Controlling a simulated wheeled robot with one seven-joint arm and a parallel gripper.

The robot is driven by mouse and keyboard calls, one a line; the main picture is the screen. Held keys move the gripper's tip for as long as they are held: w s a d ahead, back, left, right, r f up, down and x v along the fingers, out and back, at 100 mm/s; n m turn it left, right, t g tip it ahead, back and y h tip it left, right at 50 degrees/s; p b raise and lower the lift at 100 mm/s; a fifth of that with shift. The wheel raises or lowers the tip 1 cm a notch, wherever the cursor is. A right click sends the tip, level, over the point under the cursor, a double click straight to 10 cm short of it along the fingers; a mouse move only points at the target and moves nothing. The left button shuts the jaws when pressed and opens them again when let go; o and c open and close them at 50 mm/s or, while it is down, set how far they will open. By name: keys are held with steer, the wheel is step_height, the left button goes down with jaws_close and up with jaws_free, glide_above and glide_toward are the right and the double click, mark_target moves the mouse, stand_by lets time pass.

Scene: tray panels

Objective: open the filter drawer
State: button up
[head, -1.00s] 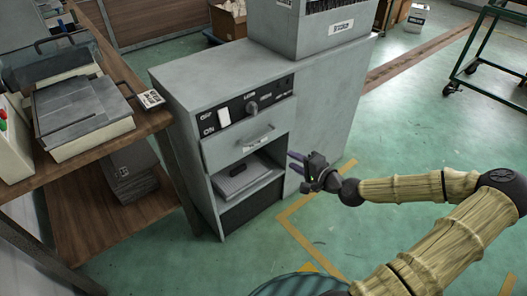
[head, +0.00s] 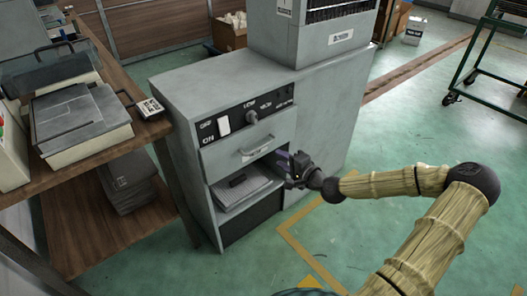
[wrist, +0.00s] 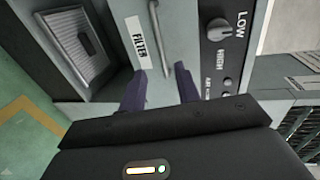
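The filter drawer (head: 249,149) is a grey front panel below the black control strip of a grey cabinet; it looks shut. In the wrist view the drawer front (wrist: 118,42) carries a white label reading FILTER. Its bar handle (head: 257,146) shows in the wrist view as a thin metal bar (wrist: 160,38). My gripper (head: 284,160) is close to the cabinet, just right of and below the handle. In the wrist view its two purple fingers (wrist: 160,84) are apart, with the handle's near end between or just ahead of their tips. Nothing is held.
A control strip (head: 248,112) with a knob and a white switch sits above the drawer. An open recess below holds a grey vented block (head: 238,190). A wooden shelf unit (head: 150,130) stands close on the left.

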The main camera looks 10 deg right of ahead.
steer(key=b+x, duration=0.2)
steer(key=x, duration=0.8)
steer(key=shift+w, duration=0.15)
jaws_close()
